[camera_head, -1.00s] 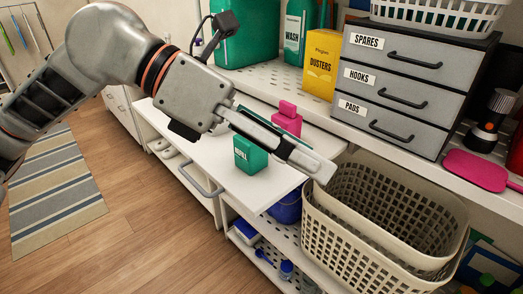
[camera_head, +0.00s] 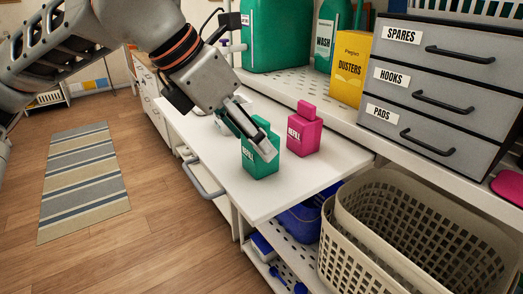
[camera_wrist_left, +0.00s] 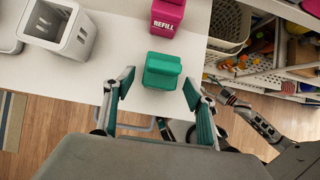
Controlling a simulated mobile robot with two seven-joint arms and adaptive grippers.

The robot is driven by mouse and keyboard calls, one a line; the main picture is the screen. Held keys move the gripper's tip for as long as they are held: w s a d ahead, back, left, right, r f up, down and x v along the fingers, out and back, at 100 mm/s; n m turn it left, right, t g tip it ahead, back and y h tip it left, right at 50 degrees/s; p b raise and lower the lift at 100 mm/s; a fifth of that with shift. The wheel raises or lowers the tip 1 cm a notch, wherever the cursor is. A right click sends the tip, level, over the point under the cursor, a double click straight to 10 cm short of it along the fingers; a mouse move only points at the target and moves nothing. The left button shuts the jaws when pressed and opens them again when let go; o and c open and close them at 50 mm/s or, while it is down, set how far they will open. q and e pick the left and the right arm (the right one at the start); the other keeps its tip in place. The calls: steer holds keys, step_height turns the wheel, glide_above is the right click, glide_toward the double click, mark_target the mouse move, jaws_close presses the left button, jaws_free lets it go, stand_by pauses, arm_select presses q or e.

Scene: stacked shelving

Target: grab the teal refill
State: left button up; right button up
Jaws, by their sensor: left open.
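The teal refill (camera_head: 260,158) is a small bottle standing upright on the white pull-out surface (camera_head: 300,183). It also shows in the left wrist view (camera_wrist_left: 162,72), between and just ahead of the two fingertips. My left gripper (camera_head: 258,138) is open and close to the teal refill, with one finger partly in front of it in the head view. In the left wrist view the open left gripper (camera_wrist_left: 158,92) has a finger on each side. Contact cannot be told. My right gripper cannot be made out clearly.
A pink refill (camera_head: 303,132) stands close behind the teal one. A white open container (camera_wrist_left: 58,28) is at the left in the wrist view. Beige baskets (camera_head: 400,235) sit below right. A grey drawer unit (camera_head: 440,80) and yellow dusters box (camera_head: 352,68) stand behind.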

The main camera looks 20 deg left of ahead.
arm_select(q)
steer(key=x, duration=0.4)
steer(key=shift+w+d+f, duration=0.1)
steer(key=shift+w+f, duration=0.05)
steer(key=shift+f, duration=0.15)
steer(key=c, duration=1.3)
steer(key=shift+r, duration=0.1)
